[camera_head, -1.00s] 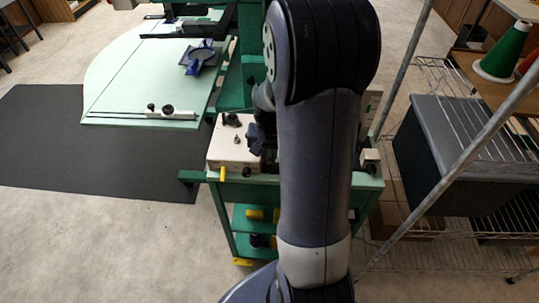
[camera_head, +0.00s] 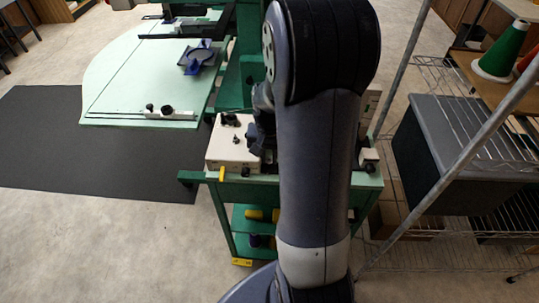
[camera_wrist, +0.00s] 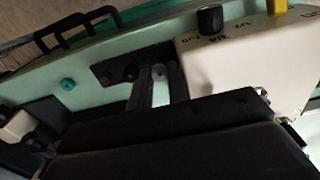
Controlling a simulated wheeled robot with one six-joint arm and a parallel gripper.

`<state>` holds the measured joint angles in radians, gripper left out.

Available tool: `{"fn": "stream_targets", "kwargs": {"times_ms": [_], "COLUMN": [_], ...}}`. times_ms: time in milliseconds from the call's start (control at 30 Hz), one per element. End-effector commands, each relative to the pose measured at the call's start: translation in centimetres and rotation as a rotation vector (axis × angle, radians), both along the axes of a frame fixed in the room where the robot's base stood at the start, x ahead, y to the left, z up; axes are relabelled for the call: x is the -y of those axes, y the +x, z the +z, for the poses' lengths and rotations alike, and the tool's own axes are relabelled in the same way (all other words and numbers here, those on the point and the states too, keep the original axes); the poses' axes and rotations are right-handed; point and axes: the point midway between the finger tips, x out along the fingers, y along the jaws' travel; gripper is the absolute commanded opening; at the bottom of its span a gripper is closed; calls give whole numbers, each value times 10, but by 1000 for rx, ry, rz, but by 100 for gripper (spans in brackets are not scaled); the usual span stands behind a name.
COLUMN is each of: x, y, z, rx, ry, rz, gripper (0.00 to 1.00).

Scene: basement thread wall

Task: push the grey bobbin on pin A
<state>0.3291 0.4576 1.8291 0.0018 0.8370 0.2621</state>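In the wrist view two dark fingers of my gripper (camera_wrist: 160,88) point away from the camera, a narrow gap apart. Pin A cannot be made out, and contact between bobbin and pin cannot be judged. In the head view my arm hides the bobbin and most of the gripper; only a dark part shows beside the white box.
The white box (camera_wrist: 245,55) with a black knob (camera_wrist: 210,20) stands close right of the fingers; it also shows in the head view (camera_head: 228,150). A wire rack (camera_head: 470,240) stands right of the green cart (camera_head: 300,185).

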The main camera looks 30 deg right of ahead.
Motion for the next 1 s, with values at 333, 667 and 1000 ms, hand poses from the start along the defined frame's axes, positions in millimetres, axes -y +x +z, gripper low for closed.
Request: {"fn": "stream_targets", "kwargs": {"times_ms": [333, 667, 1000], "x": [-4, -1, 0], "y": [-7, -6, -6], "z": [26, 93, 110], "rx": [-17, 3, 3], "ry": [9, 2, 1], "rz": [-1, -1, -1], "gripper": [38, 38, 38]}}
